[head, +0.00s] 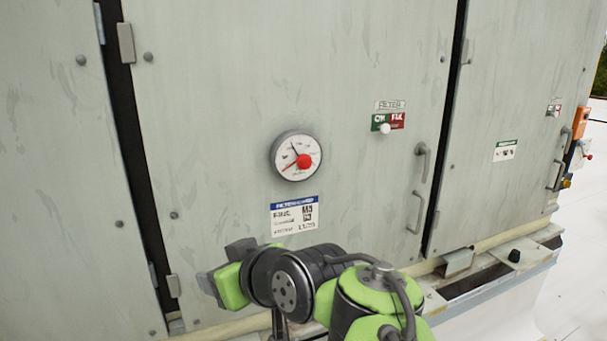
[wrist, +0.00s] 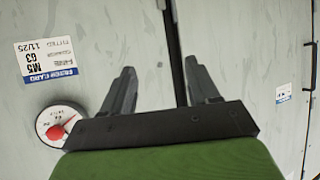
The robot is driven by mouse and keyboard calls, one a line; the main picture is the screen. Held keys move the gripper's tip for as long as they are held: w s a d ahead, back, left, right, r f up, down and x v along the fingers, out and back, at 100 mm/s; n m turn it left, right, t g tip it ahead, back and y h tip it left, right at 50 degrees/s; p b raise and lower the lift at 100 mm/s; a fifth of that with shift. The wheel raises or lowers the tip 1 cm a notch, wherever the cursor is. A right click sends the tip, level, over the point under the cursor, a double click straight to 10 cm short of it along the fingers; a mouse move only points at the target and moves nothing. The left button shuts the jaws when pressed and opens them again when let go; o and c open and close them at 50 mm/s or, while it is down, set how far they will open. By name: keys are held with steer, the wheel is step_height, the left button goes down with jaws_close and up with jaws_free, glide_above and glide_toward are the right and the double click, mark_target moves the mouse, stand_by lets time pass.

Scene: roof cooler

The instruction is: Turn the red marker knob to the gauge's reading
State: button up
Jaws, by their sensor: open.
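A round white gauge (head: 297,156) with a dark rim is mounted on the grey cabinet door. Its red marker knob (head: 304,161) sits at the dial's centre, with a red pointer toward the lower left. A thin black needle points to the upper left. The scale figures are too small to read. In the wrist view the gauge (wrist: 57,126) is at the lower left, left of my gripper (wrist: 158,78), with the red knob (wrist: 55,132) showing. My gripper is open and empty, its two fingers apart. In the head view my gripper (head: 222,268) is below and left of the gauge, apart from it.
A blue-topped label (head: 294,215) is below the gauge. A green-and-red filter plate with a white knob (head: 384,128) is to its right. Door handles (head: 417,212) stand out near the right door edge. A ledge (head: 470,280) runs along the bottom.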

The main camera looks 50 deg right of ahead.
steer(key=s+d+r+m+t+h+b, duration=0.1)
steer(key=s+d+r+h, duration=0.15)
steer(key=d, duration=0.45)
steer(key=s+d+r+m+t+h, duration=0.1)
steer(key=d+r+h, duration=0.15)
steer(key=d, duration=0.35)
steer(key=m+t+h, duration=0.1)
steer(key=h, duration=0.2)
glide_toward(306, 163)
steer(key=p+x, duration=0.1)
steer(key=x, duration=0.7)
steer(key=shift+w+d+p, duration=0.15)
steer(key=shift+w+p, duration=0.15)
steer(key=shift+w, duration=0.05)
steer(key=c, duration=1)
steer(key=shift+c, duration=0.2)
